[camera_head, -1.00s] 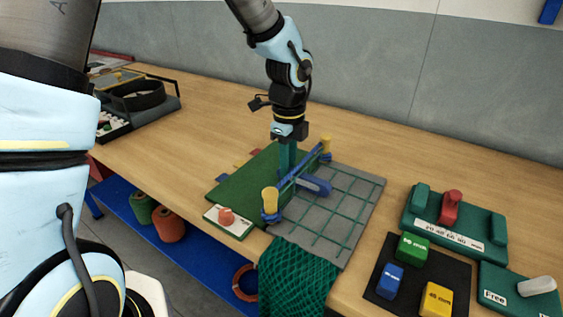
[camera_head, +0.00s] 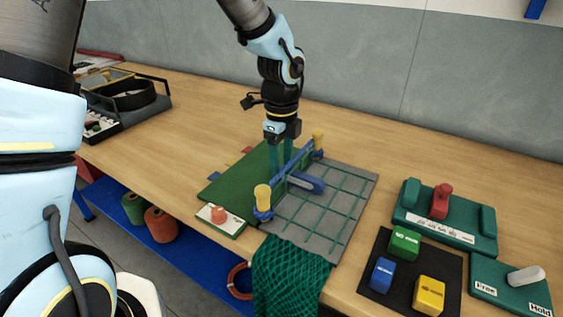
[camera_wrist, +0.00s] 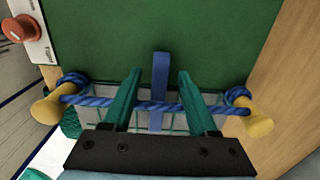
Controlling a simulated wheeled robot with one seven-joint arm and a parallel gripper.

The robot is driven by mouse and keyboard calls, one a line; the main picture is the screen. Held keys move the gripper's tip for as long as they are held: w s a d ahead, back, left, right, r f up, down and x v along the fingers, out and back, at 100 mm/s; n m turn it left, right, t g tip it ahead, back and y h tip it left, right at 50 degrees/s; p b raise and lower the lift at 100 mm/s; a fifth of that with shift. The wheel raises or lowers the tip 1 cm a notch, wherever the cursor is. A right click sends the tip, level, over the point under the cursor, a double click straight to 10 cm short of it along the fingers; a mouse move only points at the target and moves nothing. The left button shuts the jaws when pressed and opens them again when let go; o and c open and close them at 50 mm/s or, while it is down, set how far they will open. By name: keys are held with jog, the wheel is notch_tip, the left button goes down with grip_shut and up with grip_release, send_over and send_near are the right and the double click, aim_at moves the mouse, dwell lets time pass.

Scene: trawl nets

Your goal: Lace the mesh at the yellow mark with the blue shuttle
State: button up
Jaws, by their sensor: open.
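The blue shuttle (camera_head: 308,184) lies across the line of the blue rope (camera_head: 290,169), its near part over the grey gridded board (camera_head: 335,205) with green mesh. In the wrist view the shuttle (camera_wrist: 160,75) passes under the rope and points onto the green mat. My gripper (camera_wrist: 159,72) is open, one green finger on each side of the shuttle, with gaps between. In the head view my gripper (camera_head: 281,165) is on the green mat's side of the rope. A yellow tab (camera_head: 230,163) shows at the mat's far edge; whether it is the yellow mark I cannot tell.
Yellow pegs (camera_head: 262,195) hold the rope's ends. An orange knob (camera_head: 218,214) stands beside the mat. Green netting (camera_head: 290,275) hangs over the front edge. Blue, green and yellow blocks (camera_head: 429,293) and two green control boxes (camera_head: 445,218) are at right.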

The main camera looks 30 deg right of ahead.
notch_tip(320, 180, up, 11)
jog(key=b, duration=0.1)
dwell(0.4)
jog(key=shift+f, duration=0.1)
